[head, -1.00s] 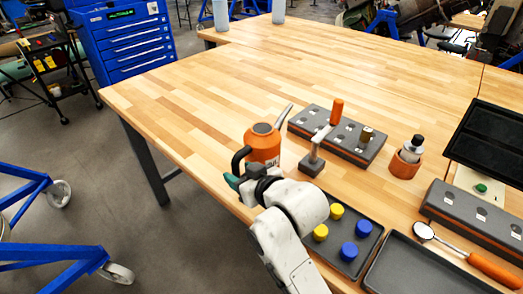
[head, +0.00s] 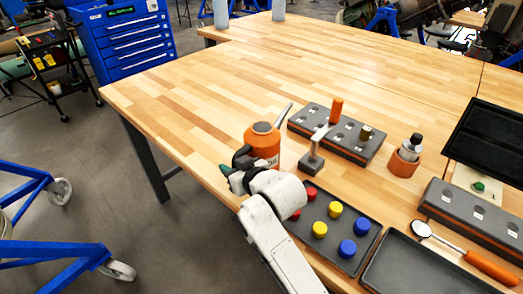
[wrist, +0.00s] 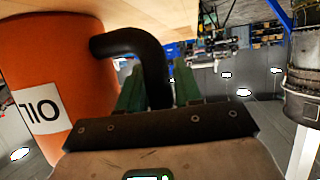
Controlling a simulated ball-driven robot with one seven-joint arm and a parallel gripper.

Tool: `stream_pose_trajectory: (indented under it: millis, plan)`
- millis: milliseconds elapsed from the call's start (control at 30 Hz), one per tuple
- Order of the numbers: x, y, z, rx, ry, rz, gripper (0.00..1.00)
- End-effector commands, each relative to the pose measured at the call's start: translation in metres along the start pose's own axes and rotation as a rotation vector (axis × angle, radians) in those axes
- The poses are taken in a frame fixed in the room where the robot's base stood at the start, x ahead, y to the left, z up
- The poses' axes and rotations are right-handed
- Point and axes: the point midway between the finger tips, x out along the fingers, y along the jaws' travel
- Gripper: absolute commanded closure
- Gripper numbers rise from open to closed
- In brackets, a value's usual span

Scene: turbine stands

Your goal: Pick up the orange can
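The orange can (head: 263,143) stands upright on the wooden table near its front edge, with a thin grey spout at upper right and a black handle on its left. The fingers look open around the handle, with a small gap at the right finger.
A grey block (head: 337,135) with an orange-handled tool stands behind and right of the can. A dark tray (head: 335,245) with red, yellow and blue pieces lies by my arm. The table's left and far parts are clear.

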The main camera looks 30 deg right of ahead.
Motion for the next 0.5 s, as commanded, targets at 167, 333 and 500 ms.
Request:
stream_pose_trajectory:
  millis: [167,333,500]
  plan:
    - [-0.0001,0.0,0.0001,0.0,0.0,0.0,0.84]
    - [-0.0001,-0.0001,0.0001,0.0,0.0,0.0,1.0]
    - [-0.0002,0.0,0.0001,0.0,0.0,0.0,1.0]
